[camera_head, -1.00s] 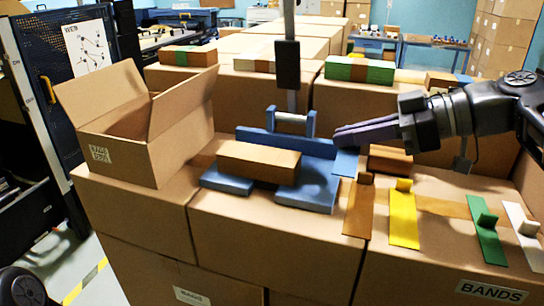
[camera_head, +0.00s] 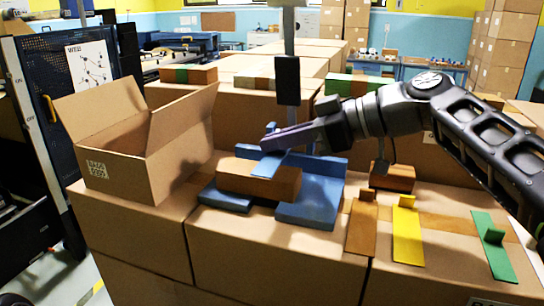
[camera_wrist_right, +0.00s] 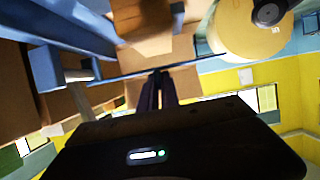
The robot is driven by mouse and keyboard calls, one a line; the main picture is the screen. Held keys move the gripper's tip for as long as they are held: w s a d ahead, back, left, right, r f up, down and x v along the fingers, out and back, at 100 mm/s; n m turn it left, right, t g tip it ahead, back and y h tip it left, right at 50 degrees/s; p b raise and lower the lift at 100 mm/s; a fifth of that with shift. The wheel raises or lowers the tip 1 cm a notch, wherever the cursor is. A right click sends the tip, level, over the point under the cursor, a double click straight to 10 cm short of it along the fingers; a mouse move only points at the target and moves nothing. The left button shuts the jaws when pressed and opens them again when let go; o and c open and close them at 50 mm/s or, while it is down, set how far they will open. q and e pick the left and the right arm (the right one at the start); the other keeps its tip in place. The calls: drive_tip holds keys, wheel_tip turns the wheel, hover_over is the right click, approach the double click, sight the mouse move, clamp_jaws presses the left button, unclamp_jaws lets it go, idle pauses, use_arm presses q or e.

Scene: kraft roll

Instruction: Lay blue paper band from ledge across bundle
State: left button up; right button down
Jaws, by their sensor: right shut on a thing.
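The bundle (camera_head: 245,180) is a brown block lying across the blue cradle (camera_head: 318,205) on a cardboard box. My right gripper (camera_head: 272,143) is above the bundle, shut on the blue paper band (camera_head: 268,165). The band hangs in front of the fingers, over the bundle's upper part; I cannot tell whether it touches. In the right wrist view the closed fingers (camera_wrist_right: 158,88) meet the thin blue band (camera_wrist_right: 195,63), which runs sideways across the tips. My left gripper is not in view.
An open carton (camera_head: 135,140) stands left of the cradle. To the right lie a brown band (camera_head: 362,228), a yellow band (camera_head: 407,235) and a green band (camera_head: 495,255). A small brown block (camera_head: 393,177) sits behind them. A dark post (camera_head: 287,80) rises behind the cradle.

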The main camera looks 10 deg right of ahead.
sight(272, 171)
drive_tip(key=shift+w+a+r, duration=0.1)
drive_tip(key=shift+w+a, duration=0.2)
drive_tip(key=shift+a, duration=0.25)
wheel_tip(272, 171, down, 3)
drive_tip(key=shift+d+f, duration=0.1)
drive_tip(key=shift+f, duration=0.2)
drive_tip(key=shift+f, duration=0.15)
drive_tip(key=shift+f, duration=0.1)
drive_tip(key=c, duration=1.6)
unclamp_jaws()
